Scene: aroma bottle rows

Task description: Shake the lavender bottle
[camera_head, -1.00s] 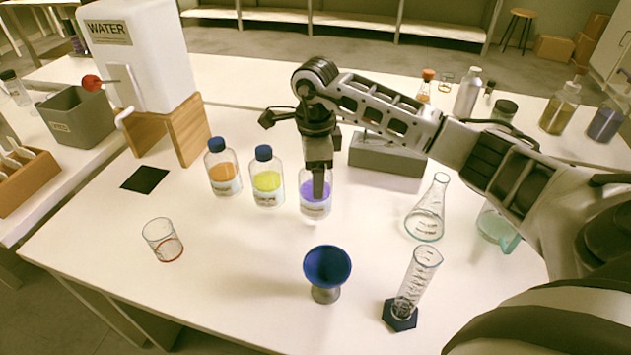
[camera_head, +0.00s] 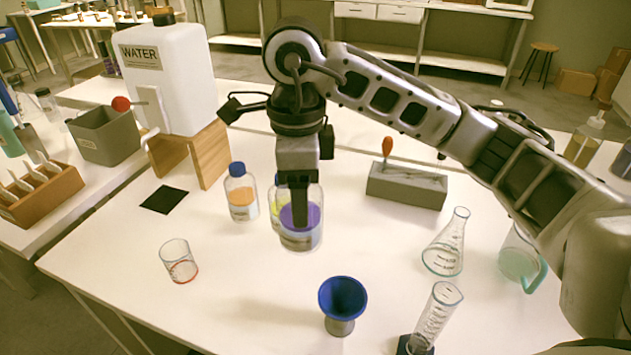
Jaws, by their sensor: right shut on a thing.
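The lavender bottle (camera_head: 301,238) is a clear bottle with purple liquid and a pale label, in the middle of the head view. My right gripper (camera_head: 299,215) comes down over it from above and is shut on it; the gripper hides its top. The bottle looks upright and raised off the table, in front of the yellow bottle (camera_head: 274,205), which it mostly hides. An orange bottle (camera_head: 241,192) with a blue cap stands to the left. My left gripper is not in view.
A blue funnel (camera_head: 342,300) stands in front, with a graduated cylinder (camera_head: 434,318) and flask (camera_head: 447,243) to the right. A beaker (camera_head: 178,261) is at left. A grey block (camera_head: 407,187) and white water tank (camera_head: 172,80) stand behind.

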